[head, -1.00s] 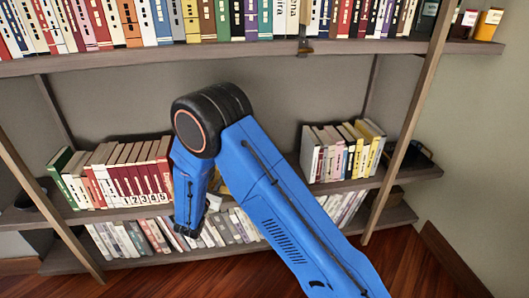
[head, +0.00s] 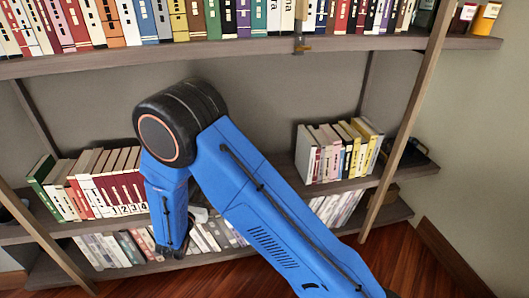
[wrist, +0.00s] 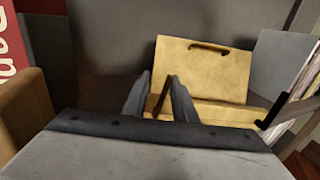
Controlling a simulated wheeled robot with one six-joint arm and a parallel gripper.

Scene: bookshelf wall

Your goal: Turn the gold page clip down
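In the wrist view a tan book stand with an upright back panel (wrist: 205,75) and a low front ledge stands ahead of me. A thin brown-gold clip (wrist: 167,92), likely the gold page clip, sticks up at its left part, slightly tilted. My gripper (wrist: 160,88) is open, with one finger on either side of this clip. The clip looks close to the right finger; I cannot tell whether they touch. A black clip (wrist: 272,112) stands at the ledge's right end. In the head view my blue arm hides the stand and the gripper.
A grey bookend (wrist: 280,65) and books stand right of the stand, and a red book (wrist: 10,45) is at the left. In the head view, numbered red-and-white books (head: 120,190) and other books (head: 340,150) flank my arm, under an upper shelf (head: 240,48).

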